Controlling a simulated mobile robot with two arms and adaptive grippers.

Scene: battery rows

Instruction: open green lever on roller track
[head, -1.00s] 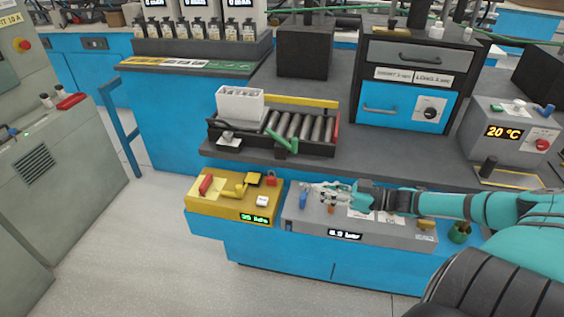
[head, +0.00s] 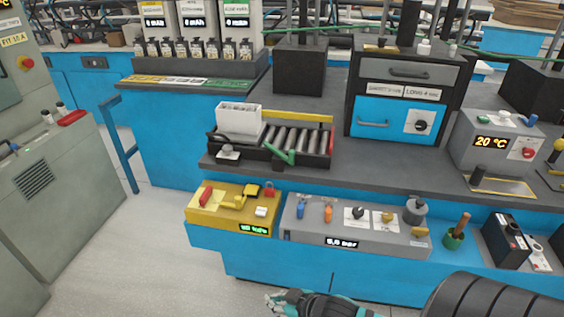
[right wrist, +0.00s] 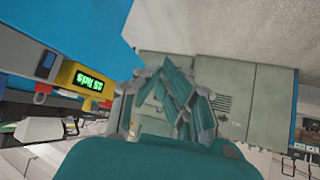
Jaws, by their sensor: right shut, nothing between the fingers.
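The roller track (head: 322,160) is a dark frame with grey rollers on the bench, left of centre in the head view. A white block with slots (head: 238,119) sits at the track's left end. My right gripper (head: 272,300) is at the bottom of the head view, low in front of the bench and well below the lever. It is shut and empty. It also fills the middle of the right wrist view (right wrist: 178,85). My left gripper is not in view.
A yellow panel (head: 222,222) with a red lever and a grey panel (head: 330,222) with small valves and knobs line the bench front below the track. A black and blue oven (head: 385,115) stands behind right. Floor at the left is clear.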

